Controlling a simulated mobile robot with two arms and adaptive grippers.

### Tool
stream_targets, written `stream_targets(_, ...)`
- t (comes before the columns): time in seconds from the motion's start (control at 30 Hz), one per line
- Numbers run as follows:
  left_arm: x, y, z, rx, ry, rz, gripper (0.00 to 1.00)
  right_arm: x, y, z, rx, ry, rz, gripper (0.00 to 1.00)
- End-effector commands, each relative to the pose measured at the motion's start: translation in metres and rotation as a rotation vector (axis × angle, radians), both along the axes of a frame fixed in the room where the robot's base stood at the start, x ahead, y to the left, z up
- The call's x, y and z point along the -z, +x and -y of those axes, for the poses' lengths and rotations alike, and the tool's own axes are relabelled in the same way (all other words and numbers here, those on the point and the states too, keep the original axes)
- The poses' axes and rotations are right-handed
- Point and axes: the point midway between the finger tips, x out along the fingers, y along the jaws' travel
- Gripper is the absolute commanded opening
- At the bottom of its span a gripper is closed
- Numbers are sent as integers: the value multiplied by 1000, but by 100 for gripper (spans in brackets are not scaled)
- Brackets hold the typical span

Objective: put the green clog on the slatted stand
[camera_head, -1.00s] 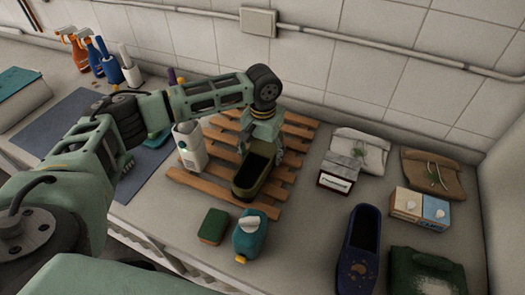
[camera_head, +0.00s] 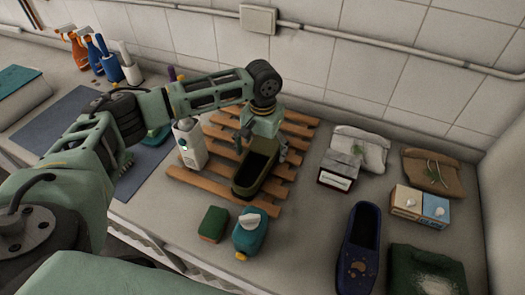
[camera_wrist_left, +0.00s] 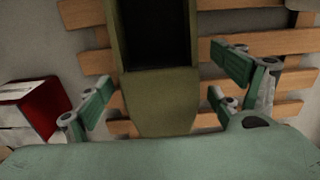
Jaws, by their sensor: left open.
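The green clog (camera_head: 256,172) lies on the slatted stand (camera_head: 188,181), its dark opening facing up. It also shows in the left wrist view (camera_wrist_left: 165,98), resting across the wooden slats (camera_wrist_left: 225,50). My left gripper (camera_head: 262,146) is at the clog's far end. In the left wrist view my left gripper (camera_wrist_left: 160,95) has its fingers spread wide, one on each side of the clog, with gaps between them and it. My right gripper is not in view.
A white bottle (camera_head: 190,145) stands on the stand's left part. A small box (camera_head: 338,172), pouches (camera_head: 360,148) and a blue slipper (camera_head: 358,250) lie to the right. The tiled wall is behind.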

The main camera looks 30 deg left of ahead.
Motion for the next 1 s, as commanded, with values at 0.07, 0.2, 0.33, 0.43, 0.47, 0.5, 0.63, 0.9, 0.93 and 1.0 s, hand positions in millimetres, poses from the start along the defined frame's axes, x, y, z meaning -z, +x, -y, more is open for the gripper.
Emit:
stream_targets(0.07,-11,1,0,0,-2,4,86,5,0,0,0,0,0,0)
stream_targets(0.2,-40,2,0,1,-2,6,86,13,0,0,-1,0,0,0)
stream_targets(0.33,-68,1,1,1,-2,5,86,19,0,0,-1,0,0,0)
stream_targets(0.43,-87,1,1,0,-1,4,86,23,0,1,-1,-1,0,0)
stream_targets(0.47,-92,1,1,0,-2,4,86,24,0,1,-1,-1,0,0)
stream_targets(0.5,-97,1,1,0,-2,3,86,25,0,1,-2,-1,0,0)
stream_targets(0.63,-110,1,1,0,-1,1,86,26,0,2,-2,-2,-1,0)
stream_targets(0.9,-115,0,0,0,0,0,86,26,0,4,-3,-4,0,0)
stream_targets(0.93,-115,0,0,0,0,0,86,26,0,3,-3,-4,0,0)
stream_targets(1.0,-115,0,0,0,0,0,86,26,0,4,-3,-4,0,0)
